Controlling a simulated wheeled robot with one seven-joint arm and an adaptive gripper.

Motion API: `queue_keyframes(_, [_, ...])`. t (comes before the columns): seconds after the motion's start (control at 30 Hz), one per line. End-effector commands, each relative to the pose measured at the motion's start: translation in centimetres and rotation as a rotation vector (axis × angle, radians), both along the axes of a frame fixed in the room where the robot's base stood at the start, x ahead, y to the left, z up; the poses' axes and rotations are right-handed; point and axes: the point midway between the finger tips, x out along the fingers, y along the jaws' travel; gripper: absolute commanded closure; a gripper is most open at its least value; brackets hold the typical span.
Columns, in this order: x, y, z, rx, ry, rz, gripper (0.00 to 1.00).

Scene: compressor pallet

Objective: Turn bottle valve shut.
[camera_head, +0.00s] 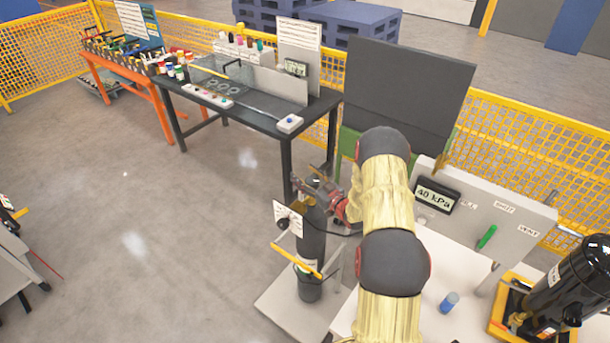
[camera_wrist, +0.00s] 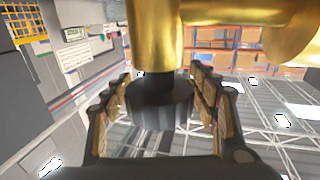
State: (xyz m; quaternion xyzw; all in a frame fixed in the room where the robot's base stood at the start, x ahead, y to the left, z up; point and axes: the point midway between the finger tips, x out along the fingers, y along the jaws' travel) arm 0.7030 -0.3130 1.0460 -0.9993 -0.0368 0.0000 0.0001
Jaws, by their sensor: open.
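The black gas bottle (camera_head: 312,250) stands upright on a pale base plate, with a yellow bar across its lower part. Its top is partly hidden by my gripper (camera_head: 312,192), which is at valve height. In the wrist view, a dark ribbed knob (camera_wrist: 160,104) sits on a short stem below a brass valve body (camera_wrist: 155,35). My gripper (camera_wrist: 165,88) is open there, with one finger on each side of the knob. Gaps show between the fingers and the knob, so I see no grip on it.
A panel with a display (camera_head: 437,195) reading 40 kPa and a green handle (camera_head: 487,237) stands at right. A black tank (camera_head: 575,285) is at far right. A dark workbench (camera_head: 250,112) stands behind the bottle.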

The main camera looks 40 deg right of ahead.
Motion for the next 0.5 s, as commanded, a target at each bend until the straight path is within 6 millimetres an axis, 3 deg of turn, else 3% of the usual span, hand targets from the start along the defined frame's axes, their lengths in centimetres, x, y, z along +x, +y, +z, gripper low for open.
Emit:
queue_keyframes(0.1, [-0.01, 0.00, 0.00, 0.000, 0.000, 0.000, 0.42])
queue_keyframes(0.5, [-0.03, -0.01, 0.00, 0.000, 0.000, 0.000, 0.64])
